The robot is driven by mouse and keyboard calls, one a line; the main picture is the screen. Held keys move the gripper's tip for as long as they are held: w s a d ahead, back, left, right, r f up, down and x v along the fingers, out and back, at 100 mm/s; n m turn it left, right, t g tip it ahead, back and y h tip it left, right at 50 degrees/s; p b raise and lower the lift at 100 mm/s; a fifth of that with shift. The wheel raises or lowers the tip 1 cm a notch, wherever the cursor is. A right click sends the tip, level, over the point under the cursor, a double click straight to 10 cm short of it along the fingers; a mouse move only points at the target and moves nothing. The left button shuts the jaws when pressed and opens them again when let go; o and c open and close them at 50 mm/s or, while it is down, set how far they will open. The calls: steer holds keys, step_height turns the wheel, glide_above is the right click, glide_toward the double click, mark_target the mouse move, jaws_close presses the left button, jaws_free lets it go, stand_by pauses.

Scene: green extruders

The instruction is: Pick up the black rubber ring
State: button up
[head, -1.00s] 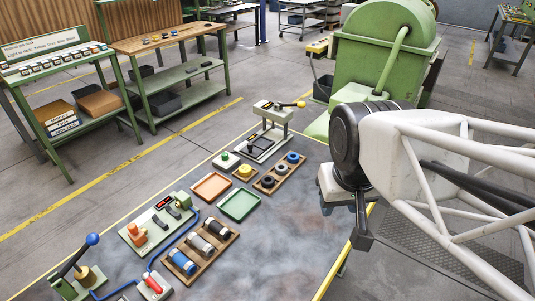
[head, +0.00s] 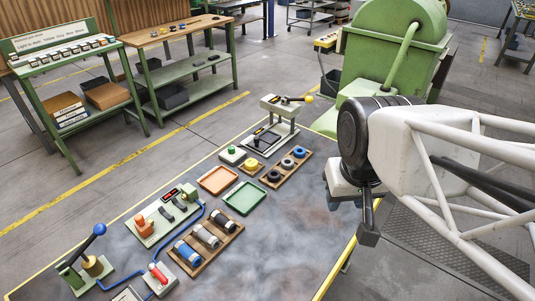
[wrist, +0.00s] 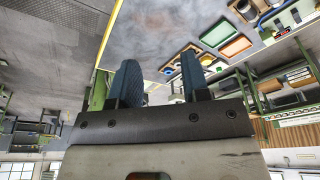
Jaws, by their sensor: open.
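A small wooden rack (head: 269,181) near the far end of the table holds a blue ring (head: 299,152) and two dark rings, a middle one (head: 287,163) and a nearer one (head: 274,176). Both look dark, so I cannot tell for sure which is the black rubber ring. My gripper (head: 368,236) hangs at the table's right edge, right of the rack and apart from it. In the wrist view its two blue-grey fingers (wrist: 160,76) stand apart with nothing between them.
An orange tray (head: 218,180) and a green tray (head: 244,198) lie left of the rack. A yellow round part (head: 252,164) and a lever press (head: 282,115) stand beside and behind it. A larger rack of rollers (head: 207,240) lies nearer. A green machine (head: 390,50) stands behind my arm.

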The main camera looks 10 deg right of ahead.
steer(key=o, duration=0.7)
steer(key=w+a+f+m+g, duration=0.15)
steer(key=w+m, duration=0.35)
steer(key=w, duration=0.5)
steer(key=w+a+f+m, duration=0.1)
steer(key=w+f+m, duration=0.25)
steer(key=w, duration=0.65)
steer(key=w+a+f+m, duration=0.1)
steer(key=w+f+m, duration=0.2)
steer(key=w+f, duration=0.2)
steer(key=w+a+f+m, duration=0.2)
steer(key=w+f+m, duration=0.2)
steer(key=w+f, duration=0.2)
steer(key=w+a+f+m+g, duration=0.1)
steer(key=w+f+m, duration=0.3)
steer(key=w+f, duration=0.2)
steer(key=shift+w+a+f, duration=0.1)
steer(key=shift+w+a, duration=0.1)
steer(key=shift+w, duration=0.3)
steer(key=shift+w+a, duration=0.2)
steer(key=shift+w, duration=0.25)
